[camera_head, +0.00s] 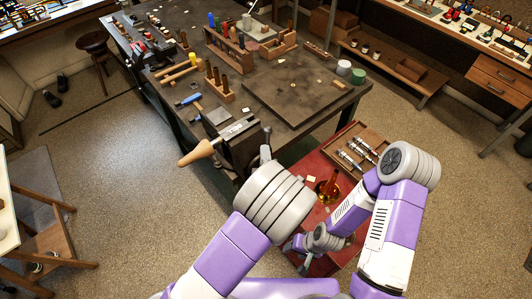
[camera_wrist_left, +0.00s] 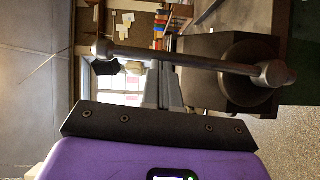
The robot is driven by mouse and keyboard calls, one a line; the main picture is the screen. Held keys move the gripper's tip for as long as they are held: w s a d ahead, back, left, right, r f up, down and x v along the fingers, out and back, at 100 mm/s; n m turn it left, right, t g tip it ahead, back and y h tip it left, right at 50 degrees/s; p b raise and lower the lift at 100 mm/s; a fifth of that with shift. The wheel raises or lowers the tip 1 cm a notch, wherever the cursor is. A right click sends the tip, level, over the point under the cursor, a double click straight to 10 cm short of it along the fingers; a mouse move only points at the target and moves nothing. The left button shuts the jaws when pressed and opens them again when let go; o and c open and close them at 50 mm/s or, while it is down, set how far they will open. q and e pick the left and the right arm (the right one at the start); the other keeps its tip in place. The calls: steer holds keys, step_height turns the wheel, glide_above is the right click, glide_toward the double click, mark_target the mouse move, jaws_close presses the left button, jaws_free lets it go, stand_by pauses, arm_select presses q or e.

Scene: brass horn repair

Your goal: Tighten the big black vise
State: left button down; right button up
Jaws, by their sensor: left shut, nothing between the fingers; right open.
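The big black vise (camera_head: 238,145) is mounted at the near corner of the workbench. In the left wrist view, the vise's grey handle bar (camera_wrist_left: 190,60) runs nearly level, with knobbed ends, beside the round dark screw end (camera_wrist_left: 248,80). My left gripper (camera_wrist_left: 165,72) is shut and empty, its fingertips close to the middle of the bar; I cannot tell if they touch. In the head view, my left wrist largely hides these fingers. My right gripper (camera_head: 300,249) is open, low over the red surface, its fingers small.
The dark workbench (camera_head: 335,103) holds tool racks, a hammer and a flat board. A red-topped surface (camera_head: 312,218) beside it carries a wooden tray (camera_head: 358,150) with metal parts and a brass piece (camera_head: 327,189).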

arm_select(q)
steer(key=s+a+p, duration=0.1)
steer(key=s+p, duration=0.3)
steer(key=s, duration=0.9)
steer(key=shift+r, duration=0.3)
arm_select(e)
steer(key=shift+s+r, duration=0.25)
steer(key=shift+r, duration=0.85)
steer(key=shift+s+r, duration=0.2)
steer(key=shift+r, duration=0.85)
arm_select(q)
steer(key=shift+a+f, duration=0.1)
steer(key=shift+a, duration=0.05)
